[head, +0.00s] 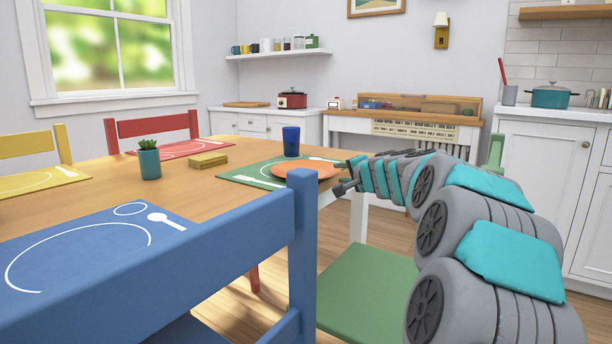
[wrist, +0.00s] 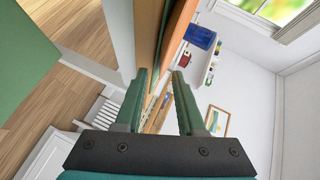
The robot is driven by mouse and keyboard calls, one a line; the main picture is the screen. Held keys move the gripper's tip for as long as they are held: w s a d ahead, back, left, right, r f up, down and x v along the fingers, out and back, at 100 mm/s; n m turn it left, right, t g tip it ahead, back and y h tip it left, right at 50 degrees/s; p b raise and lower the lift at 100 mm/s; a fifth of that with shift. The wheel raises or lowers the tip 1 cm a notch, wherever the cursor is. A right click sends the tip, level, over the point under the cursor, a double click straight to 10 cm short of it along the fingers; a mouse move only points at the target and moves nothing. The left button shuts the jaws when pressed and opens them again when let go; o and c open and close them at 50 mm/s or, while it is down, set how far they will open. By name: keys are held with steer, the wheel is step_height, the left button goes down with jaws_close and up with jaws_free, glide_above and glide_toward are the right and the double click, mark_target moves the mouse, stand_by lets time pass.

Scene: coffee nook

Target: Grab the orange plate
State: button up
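The orange plate (head: 305,171) lies on the green placemat (head: 250,179) near the table's right end. In the wrist view the orange plate (wrist: 180,38) shows nearly edge-on as a narrow strip. My gripper (head: 343,176) is at the plate's right edge, its two fingers one above the other. In the wrist view my gripper (wrist: 160,78) is open, with a gap between the fingers. The plate's near rim lines up with that gap; I cannot tell whether it is between the fingers or touching them.
A blue cup (head: 291,141) stands just behind the plate. A blue chair (head: 302,240) is in front of the table and a green chair (head: 370,295) stands below my arm. A potted plant (head: 149,160) and a yellow block (head: 208,160) are farther left.

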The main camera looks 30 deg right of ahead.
steer(key=shift+w+d+f, duration=0.1)
steer(key=shift+w, duration=0.5)
jaws_close()
stand_by(1.1)
